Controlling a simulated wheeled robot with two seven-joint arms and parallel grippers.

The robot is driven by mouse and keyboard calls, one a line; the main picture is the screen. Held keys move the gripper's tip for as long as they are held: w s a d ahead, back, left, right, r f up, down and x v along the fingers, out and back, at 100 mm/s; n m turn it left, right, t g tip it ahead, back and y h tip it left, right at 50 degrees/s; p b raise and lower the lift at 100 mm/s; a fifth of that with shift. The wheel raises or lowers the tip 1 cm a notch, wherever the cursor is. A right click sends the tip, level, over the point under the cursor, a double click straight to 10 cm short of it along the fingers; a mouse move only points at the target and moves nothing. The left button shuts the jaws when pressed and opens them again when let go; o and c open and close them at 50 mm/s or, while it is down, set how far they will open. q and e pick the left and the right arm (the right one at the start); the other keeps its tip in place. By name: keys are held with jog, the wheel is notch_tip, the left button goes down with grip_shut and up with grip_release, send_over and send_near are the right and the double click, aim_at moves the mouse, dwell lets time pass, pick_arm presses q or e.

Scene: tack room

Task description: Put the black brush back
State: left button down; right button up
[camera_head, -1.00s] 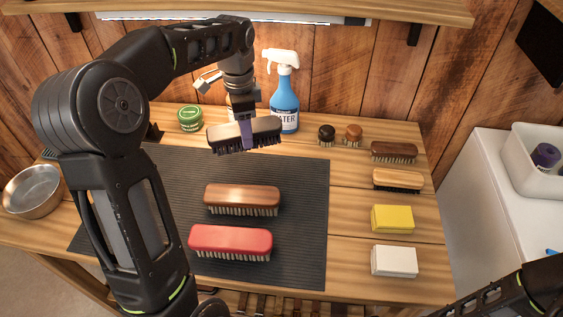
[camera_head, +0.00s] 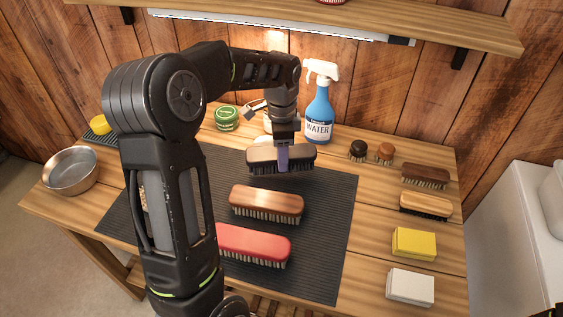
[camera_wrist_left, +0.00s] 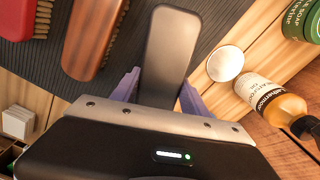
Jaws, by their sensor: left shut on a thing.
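The black brush (camera_head: 262,155) is level with its bristles down, at the far part of the dark ribbed mat (camera_head: 325,215). My left gripper (camera_head: 283,158) is shut on it from above, one purple finger showing across its near side. I cannot tell whether the bristles touch the mat. In the left wrist view the brush's smooth dark back (camera_wrist_left: 172,45) lies between the two purple fingers (camera_wrist_left: 157,90). A brown brush (camera_head: 266,203) and a red brush (camera_head: 253,245) lie on the mat nearer to me, in one row with the black one.
A blue spray bottle (camera_head: 319,105), a green tin (camera_head: 227,118) and a small amber bottle (camera_wrist_left: 272,103) stand behind the mat. Brushes, a yellow block (camera_head: 414,244) and a white block (camera_head: 410,287) line the right side. A metal bowl (camera_head: 71,171) is at left.

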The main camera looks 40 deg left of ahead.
pick_arm(q)
jog(key=shift+f, duration=1.95)
jog(key=shift+f, duration=0.2)
jog(key=c, duration=0.6)
grip_release()
jog(key=shift+r, duration=0.15)
notch_tip(320, 180, up, 12)
jog(key=shift+r+b, duration=0.1)
jog(key=shift+b, duration=0.2)
